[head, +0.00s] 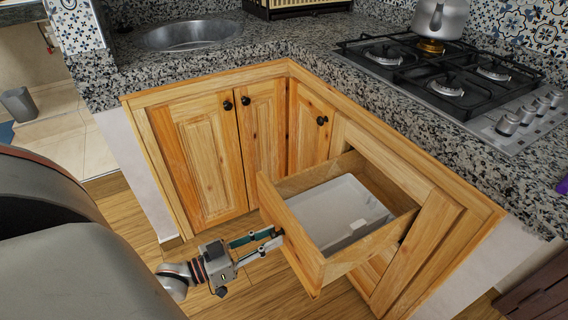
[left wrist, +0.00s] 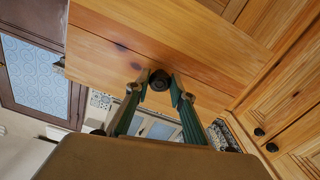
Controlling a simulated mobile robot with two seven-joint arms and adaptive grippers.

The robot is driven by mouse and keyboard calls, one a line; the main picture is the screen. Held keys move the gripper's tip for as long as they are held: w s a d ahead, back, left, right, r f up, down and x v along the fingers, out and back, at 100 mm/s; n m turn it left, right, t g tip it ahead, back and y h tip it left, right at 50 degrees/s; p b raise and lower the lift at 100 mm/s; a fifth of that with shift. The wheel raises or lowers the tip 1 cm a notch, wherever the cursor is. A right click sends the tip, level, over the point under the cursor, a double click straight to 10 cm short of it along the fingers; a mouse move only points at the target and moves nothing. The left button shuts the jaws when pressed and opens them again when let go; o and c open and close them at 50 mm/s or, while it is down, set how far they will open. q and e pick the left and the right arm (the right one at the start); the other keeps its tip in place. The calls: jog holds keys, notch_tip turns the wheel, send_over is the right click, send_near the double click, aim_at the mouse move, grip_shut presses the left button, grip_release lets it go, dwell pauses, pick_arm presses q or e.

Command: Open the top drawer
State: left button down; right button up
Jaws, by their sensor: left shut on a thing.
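The top drawer (head: 318,262) is a wooden drawer pulled well out of the cabinet on the right, below the stove. A white tray (head: 338,212) lies inside it. My left gripper (head: 274,238) is at the drawer's front, coming from the left. In the left wrist view, its green-padded fingers (left wrist: 159,92) are shut on the dark round knob (left wrist: 159,79) on the drawer front (left wrist: 150,50). The knob is hidden in the head view. My right gripper is not in view.
Closed cabinet doors (head: 200,150) with dark knobs stand to the left of the drawer. A granite counter (head: 290,45) carries a gas stove (head: 440,75), a kettle (head: 440,18) and a sink (head: 187,35). Wooden floor lies below.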

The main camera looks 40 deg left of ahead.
pick_arm(q)
jog(key=shift+v, duration=1.15)
jog(key=shift+s, duration=0.15)
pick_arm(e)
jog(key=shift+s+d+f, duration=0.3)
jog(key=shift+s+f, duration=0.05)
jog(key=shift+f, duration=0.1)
pick_arm(q)
jog(key=shift+f, duration=0.1)
jog(key=c, duration=1.7)
grip_release()
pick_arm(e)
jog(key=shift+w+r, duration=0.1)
pick_arm(q)
jog(key=v, duration=1.2)
